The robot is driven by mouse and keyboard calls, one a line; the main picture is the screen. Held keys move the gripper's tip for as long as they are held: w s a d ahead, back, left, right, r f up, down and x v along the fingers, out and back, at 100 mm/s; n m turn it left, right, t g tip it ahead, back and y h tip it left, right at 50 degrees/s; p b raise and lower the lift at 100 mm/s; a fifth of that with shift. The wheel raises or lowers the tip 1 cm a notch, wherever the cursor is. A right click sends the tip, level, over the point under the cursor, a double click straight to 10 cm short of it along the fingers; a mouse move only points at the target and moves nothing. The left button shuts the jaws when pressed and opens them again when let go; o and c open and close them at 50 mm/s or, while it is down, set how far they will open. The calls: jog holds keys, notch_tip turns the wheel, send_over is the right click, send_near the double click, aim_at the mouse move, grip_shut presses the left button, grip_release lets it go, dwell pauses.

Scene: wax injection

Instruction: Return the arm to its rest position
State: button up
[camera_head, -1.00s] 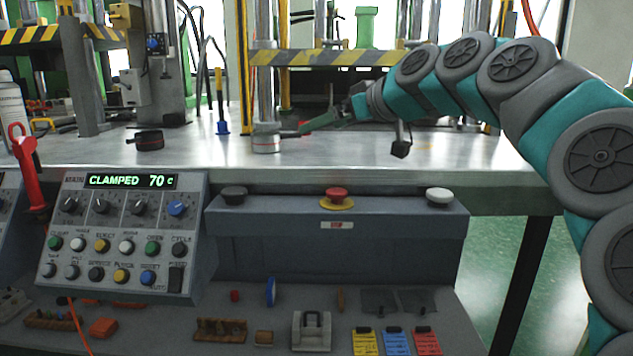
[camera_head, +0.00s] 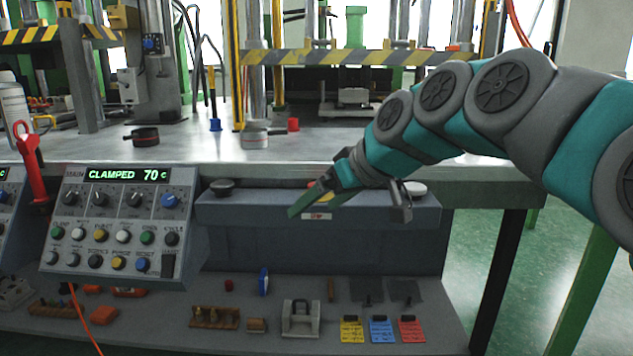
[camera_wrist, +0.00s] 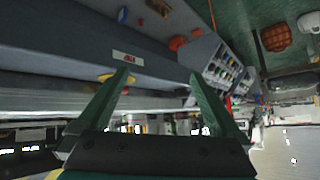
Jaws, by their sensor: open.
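My gripper (camera_head: 316,204) is in front of the grey button box in the head view, with its green fingers pointing down and to the left. It hides most of the red button with its yellow base. In the wrist view my gripper (camera_wrist: 165,95) shows two green fingers spread apart with nothing between them. My teal and grey arm (camera_head: 440,110) reaches in from the right over the metal table's front edge.
The button box (camera_head: 250,215) has a black and a white button at its ends. A control panel (camera_head: 115,225) reads CLAMPED 70 C. The metal table (camera_head: 330,145) holds a round metal part (camera_head: 254,139). A lower shelf carries small parts and colored tags (camera_head: 381,330).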

jog(key=s+d+f+m+g+h+p, duration=0.1)
jog(key=s+d+f+m+g+h, duration=0.1)
jog(key=s+d+f, duration=0.2)
jog(key=s+d+f+m+g+h+p, duration=0.1)
jog(key=s+d+f, duration=0.4)
jog(key=s+f, duration=0.6)
jog(key=s+d+f+m+g+h+p, duration=0.1)
jog(key=s+d+f+m+g+h, duration=0.2)
jog(key=s+f, duration=0.5)
jog(key=s+d+m+g, duration=0.1)
jog(key=s, duration=0.8)
jog(key=shift+d+f+g+h, duration=0.2)
jog(key=shift+d+g+h, duration=0.1)
jog(key=shift+d+g, duration=0.1)
jog(key=shift+w, duration=0.1)
